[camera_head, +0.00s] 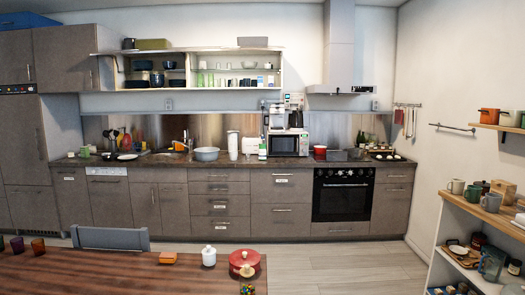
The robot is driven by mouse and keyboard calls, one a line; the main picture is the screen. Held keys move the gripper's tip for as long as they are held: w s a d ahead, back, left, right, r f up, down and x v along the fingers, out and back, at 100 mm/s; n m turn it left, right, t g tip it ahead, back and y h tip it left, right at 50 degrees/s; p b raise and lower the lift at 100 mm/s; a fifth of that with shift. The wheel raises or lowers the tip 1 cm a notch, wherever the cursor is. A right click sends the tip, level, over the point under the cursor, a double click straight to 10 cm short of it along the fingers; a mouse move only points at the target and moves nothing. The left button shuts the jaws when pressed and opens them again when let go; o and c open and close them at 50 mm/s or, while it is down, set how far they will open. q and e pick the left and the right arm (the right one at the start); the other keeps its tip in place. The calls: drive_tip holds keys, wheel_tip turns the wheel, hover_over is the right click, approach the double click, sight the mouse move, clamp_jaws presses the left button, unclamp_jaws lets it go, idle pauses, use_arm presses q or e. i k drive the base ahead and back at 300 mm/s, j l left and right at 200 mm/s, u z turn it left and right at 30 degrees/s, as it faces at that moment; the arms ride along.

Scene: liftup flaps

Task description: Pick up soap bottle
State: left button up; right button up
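I cannot clearly make out a soap bottle at this size. A small white and green bottle-like item (262,151) stands on the dark counter (140,165), just left of the microwave; I cannot tell if it is soap. Small items stand near the sink tap (187,141), too small to name. Neither of my grippers is in view.
A wooden table (110,274) fills the near left, with a red pot (244,262), a white jar (208,256) and cups. A grey chair (110,238) stands behind it. A shelf (480,212) with mugs is at right. The floor (345,265) between is clear.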

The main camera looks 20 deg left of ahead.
sight(261, 152)
drive_tip(key=i+l+z, duration=0.15)
drive_tip(key=l, duration=0.2)
drive_tip(key=i+l+u, duration=0.1)
drive_tip(key=i+l, duration=0.15)
drive_tip(key=l, duration=0.15)
drive_tip(key=i+l+u, duration=0.1)
drive_tip(key=l, duration=0.3)
drive_tip(key=i+l+u, duration=0.1)
drive_tip(key=i+l, duration=0.25)
drive_tip(key=i+u, duration=0.2)
drive_tip(key=i, duration=0.35)
drive_tip(key=i+l+u, duration=0.15)
drive_tip(key=i, duration=0.4)
drive_tip(key=i+l+u, duration=0.2)
drive_tip(key=i, duration=0.35)
drive_tip(key=i+u, duration=0.1)
drive_tip(key=i, duration=0.95)
drive_tip(key=i+l+u, duration=0.15)
drive_tip(key=i, duration=0.9)
